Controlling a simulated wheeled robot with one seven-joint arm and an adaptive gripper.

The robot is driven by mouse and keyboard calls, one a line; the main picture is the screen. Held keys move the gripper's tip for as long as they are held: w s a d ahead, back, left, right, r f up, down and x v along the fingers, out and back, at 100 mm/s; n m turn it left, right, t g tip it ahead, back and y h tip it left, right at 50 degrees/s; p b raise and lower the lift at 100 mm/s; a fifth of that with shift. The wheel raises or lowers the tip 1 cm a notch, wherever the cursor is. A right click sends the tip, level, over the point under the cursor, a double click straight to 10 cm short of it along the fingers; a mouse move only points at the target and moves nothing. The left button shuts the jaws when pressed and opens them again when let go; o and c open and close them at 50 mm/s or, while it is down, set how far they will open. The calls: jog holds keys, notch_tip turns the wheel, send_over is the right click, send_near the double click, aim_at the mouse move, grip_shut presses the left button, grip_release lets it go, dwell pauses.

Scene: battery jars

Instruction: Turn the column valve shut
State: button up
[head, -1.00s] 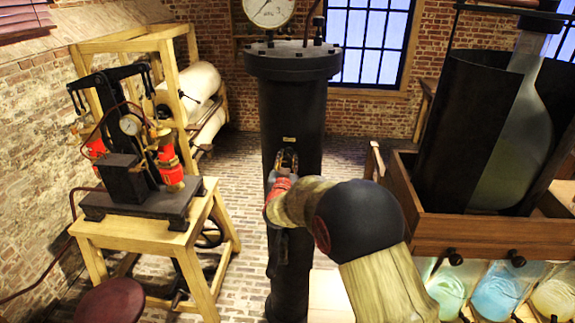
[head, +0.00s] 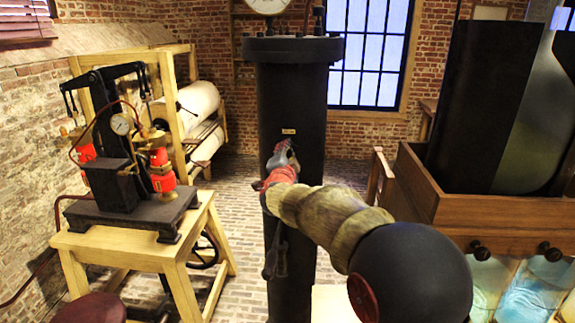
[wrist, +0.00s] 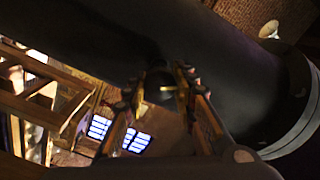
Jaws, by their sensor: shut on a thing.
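The column (head: 295,105) is a tall black cylinder with a gauge on its top flange, in the middle of the head view. It also crosses the wrist view (wrist: 230,65) at a slant. My gripper (head: 280,152) reaches its front just below a small brass plate. In the wrist view, my gripper's fingers (wrist: 165,85) are shut on the column valve, with a small pale brass bar (wrist: 168,88) of it showing between the tips. The rest of the valve is hidden by the fingers and shadow. In the head view the fingers tilt up and right.
A wooden stand (head: 140,250) with a black press and red cylinders is on the left. A wooden cabinet (head: 490,215) with large dark vessels is close on the right, glowing jars below. Brick floor (head: 225,165) shows between stand and column.

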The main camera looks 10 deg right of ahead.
jog(key=m+b, duration=0.1)
jog(key=b, duration=0.1)
jog(key=m+b, duration=0.1)
jog(key=m, duration=0.1)
jog(key=shift+f+m+b, duration=0.3)
jog(key=shift+b, duration=0.05)
jog(key=shift+r+m+b, duration=0.1)
jog(key=shift+m+b, duration=1.05)
jog(key=shift+m, duration=0.05)
jog(key=o, duration=1.1)
jog(key=shift+r, duration=0.1)
jog(key=v, duration=1.2)
